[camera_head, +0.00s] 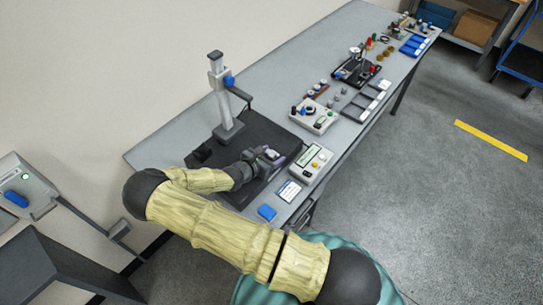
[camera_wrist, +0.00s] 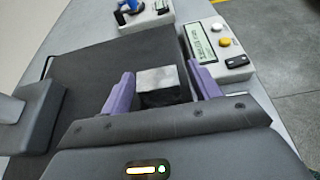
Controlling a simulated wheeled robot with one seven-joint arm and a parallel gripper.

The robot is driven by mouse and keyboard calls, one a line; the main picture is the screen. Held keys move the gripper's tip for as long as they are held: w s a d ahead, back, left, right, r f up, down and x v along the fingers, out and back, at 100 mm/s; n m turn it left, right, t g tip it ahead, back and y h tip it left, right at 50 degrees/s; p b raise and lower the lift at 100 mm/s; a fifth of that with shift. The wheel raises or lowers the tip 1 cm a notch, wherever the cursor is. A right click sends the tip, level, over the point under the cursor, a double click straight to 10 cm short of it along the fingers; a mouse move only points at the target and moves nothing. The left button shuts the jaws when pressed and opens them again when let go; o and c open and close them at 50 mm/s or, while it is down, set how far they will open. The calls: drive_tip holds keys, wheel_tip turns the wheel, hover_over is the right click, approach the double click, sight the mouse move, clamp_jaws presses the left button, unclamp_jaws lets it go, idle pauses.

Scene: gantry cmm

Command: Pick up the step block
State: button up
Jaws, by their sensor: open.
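The step block (camera_wrist: 158,82) is a small grey metal block with a pale top and a dark front face. It sits on the dark granite plate (camera_wrist: 95,72) in the wrist view. My gripper (camera_wrist: 162,88) is open, with its two purple fingers on either side of the block. A gap shows at the right finger; the left finger is close to the block, and I cannot tell whether it touches. In the head view my gripper (camera_head: 272,157) is low over the dark plate (camera_head: 262,128), and the block is hard to make out there.
A control box (camera_head: 310,163) with a screen and buttons stands right of the plate. A grey column stand (camera_head: 224,105) rises at the plate's back left. A blue object (camera_head: 267,212) lies near the front edge. Several instruments and trays line the bench farther back.

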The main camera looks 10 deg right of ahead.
sight(271, 153)
drive_tip(key=shift+c, duration=0.2)
drive_tip(key=c, duration=1.2)
drive_tip(key=shift+r, duration=0.15)
wheel_tip(271, 153, up, 10)
drive_tip(key=b, duration=0.2)
drive_tip(key=shift+b, duration=0.35)
drive_tip(key=shift+f, duration=0.25)
drive_tip(key=s+f, duration=0.8)
drive_tip(key=shift+f+t, duration=0.2)
drive_tip(key=shift+t, duration=0.2)
